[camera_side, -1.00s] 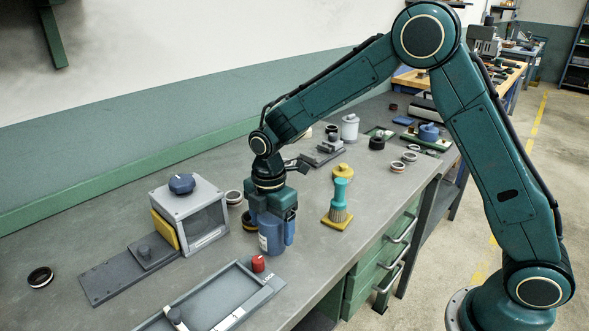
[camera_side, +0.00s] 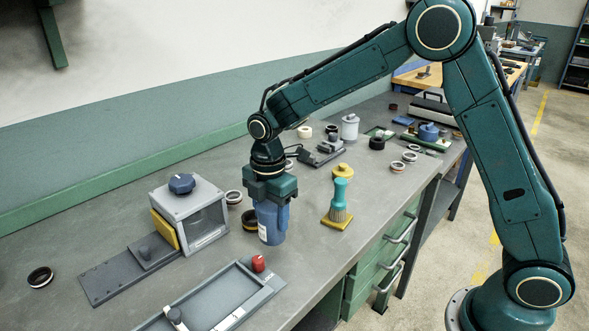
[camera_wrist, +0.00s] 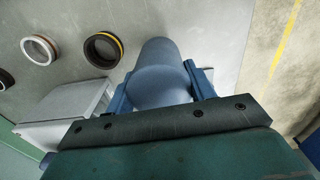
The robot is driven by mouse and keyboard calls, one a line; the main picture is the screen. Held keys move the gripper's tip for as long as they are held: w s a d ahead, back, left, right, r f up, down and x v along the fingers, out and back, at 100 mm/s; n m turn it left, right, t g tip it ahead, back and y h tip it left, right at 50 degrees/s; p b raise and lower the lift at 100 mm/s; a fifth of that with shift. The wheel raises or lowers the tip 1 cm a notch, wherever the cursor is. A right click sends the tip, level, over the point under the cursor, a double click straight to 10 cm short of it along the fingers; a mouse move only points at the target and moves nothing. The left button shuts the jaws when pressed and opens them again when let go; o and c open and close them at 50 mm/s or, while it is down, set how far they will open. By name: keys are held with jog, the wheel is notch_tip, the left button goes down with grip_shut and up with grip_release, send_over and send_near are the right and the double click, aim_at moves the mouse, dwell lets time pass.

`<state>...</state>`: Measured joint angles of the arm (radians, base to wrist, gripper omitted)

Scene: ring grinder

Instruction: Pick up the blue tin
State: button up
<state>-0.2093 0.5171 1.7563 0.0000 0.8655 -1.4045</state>
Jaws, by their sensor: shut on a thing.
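The blue tin (camera_side: 270,224), with a white label on its side, is upright between the fingers of my gripper (camera_side: 272,208) in the side view. My gripper is shut on it and holds it slightly above the grey bench, near the front edge. In the wrist view the tin (camera_wrist: 160,75) shows as a blue-grey cylinder, with a blue finger of my gripper (camera_wrist: 160,88) on each side. Part of the tin is hidden by the gripper.
A grey box with a blue knob (camera_side: 189,210) stands left of the tin. A grey tray (camera_side: 215,297) with a red knob (camera_side: 258,263) lies in front. A teal brush (camera_side: 340,196) stands to the right. A dark ring (camera_side: 249,220) lies close behind the tin.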

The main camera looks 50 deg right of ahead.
notch_tip(320, 180, up, 17)
dwell(0.4)
dwell(0.5)
